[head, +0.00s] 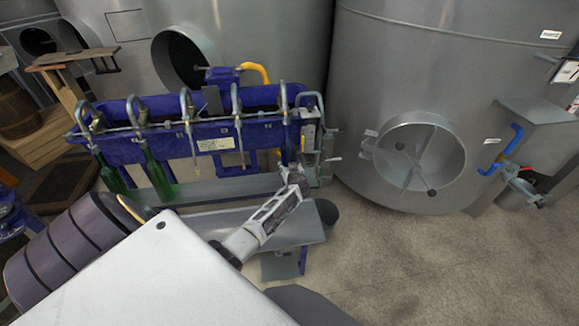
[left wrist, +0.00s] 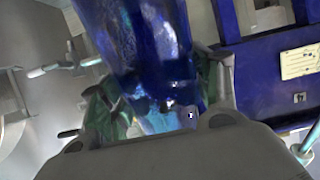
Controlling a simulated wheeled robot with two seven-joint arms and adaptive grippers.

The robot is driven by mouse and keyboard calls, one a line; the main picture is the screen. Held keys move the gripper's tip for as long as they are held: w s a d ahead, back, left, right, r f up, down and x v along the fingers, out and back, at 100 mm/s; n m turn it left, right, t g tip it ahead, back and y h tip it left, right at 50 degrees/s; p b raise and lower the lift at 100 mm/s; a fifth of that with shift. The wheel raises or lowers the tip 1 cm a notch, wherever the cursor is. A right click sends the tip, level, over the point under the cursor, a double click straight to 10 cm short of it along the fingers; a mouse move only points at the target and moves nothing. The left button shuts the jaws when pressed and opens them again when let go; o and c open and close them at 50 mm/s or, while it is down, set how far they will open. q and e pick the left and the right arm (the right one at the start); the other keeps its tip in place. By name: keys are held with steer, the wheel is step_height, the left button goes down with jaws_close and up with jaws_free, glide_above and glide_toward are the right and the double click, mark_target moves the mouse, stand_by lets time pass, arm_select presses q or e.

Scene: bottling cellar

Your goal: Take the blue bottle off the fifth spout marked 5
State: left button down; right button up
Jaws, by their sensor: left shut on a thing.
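The blue bottle (left wrist: 140,50) fills the upper middle of the left wrist view, tilted in the picture, between the fingers of my left gripper (left wrist: 165,105). The gripper is shut on it. In the head view my left gripper (head: 294,178) reaches to the right end of the blue filling rack (head: 165,150), below the fifth spout (head: 283,97) from the left. My right gripper is in neither view.
Two green bottles (head: 157,175) hang under the left spouts. A grey drip shelf (head: 225,189) runs below the rack. Large steel tanks (head: 385,60) stand behind and to the right. A dark bucket (head: 327,212) is close to my gripper. The floor at the right is clear.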

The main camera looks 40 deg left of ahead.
arm_select(q)
steer(key=shift+r, duration=0.35)
steer(key=shift+s+d+f+b, duration=0.2)
steer(key=shift+f+b, duration=0.45)
steer(key=shift+s+d+f+b, duration=0.15)
steer(key=shift+d+f+b, duration=0.05)
steer(key=shift+f+b, duration=0.45)
steer(key=shift+s+d+f+b, duration=0.2)
steer(key=shift+f+b, duration=0.4)
steer(key=shift+f, duration=0.1)
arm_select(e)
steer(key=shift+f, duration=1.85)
